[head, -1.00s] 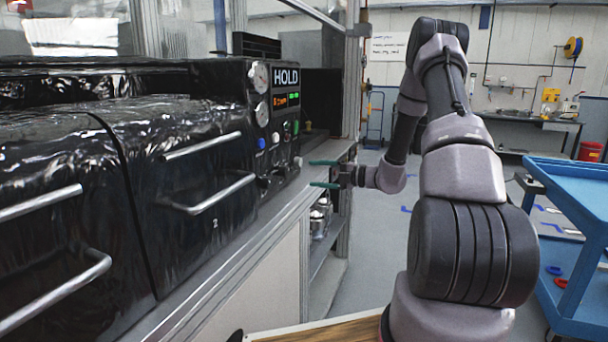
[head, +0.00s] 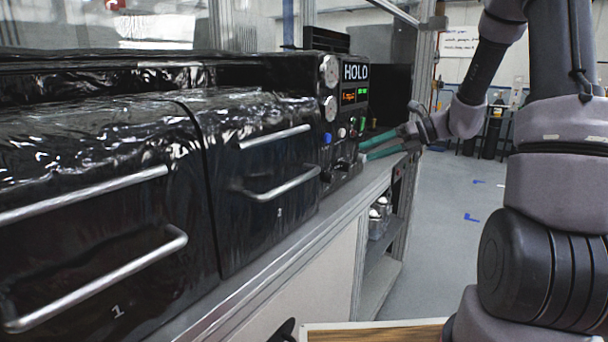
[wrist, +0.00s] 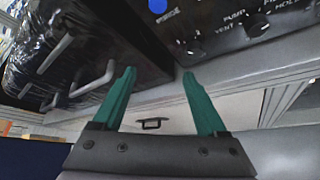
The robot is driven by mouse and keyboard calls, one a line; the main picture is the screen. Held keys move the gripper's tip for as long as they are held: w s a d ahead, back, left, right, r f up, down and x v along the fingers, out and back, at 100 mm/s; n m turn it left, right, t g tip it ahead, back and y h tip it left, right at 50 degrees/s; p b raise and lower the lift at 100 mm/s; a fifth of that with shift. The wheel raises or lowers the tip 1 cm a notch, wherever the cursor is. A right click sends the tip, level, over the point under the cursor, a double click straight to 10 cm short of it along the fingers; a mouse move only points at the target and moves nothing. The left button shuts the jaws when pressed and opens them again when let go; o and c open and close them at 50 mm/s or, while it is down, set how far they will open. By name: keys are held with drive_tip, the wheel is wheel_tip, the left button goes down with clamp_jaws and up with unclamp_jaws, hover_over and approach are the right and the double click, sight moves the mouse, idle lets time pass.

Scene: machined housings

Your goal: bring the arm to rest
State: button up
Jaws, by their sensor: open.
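My gripper (head: 366,148) has two green fingers that stand apart with nothing between them. In the head view it is in front of the right end of the black machine's control panel (head: 345,110). I cannot tell whether it touches the panel. In the wrist view the open fingers (wrist: 158,85) point toward the bench edge, with the panel's knobs above right and a drawer handle to the left. My arm reaches in from the right of the head view.
Black wrapped doors with metal handles (head: 275,190) line the left. A light bench ledge (head: 300,235) runs below them. Shiny parts (head: 379,215) sit on a shelf beneath the bench. Open grey floor (head: 450,230) lies to the right.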

drive_tip(key=s+d+r+n+t+h, duration=0.1)
drive_tip(key=s+r+n+h, duration=0.4)
drive_tip(key=s+n, duration=0.6)
drive_tip(key=s+d+r+n+t+h, duration=0.2)
drive_tip(key=s+r+n+h, duration=0.3)
drive_tip(key=s+r+n, duration=0.3)
drive_tip(key=shift+s+d+r+n+t, duration=0.25)
drive_tip(key=shift+s+d+n, duration=0.55)
drive_tip(key=shift+s+n, duration=2)
drive_tip(key=shift+w+f+n, duration=0.1)
drive_tip(key=shift+w+n, duration=0.5)
drive_tip(key=shift+w, duration=0.1)
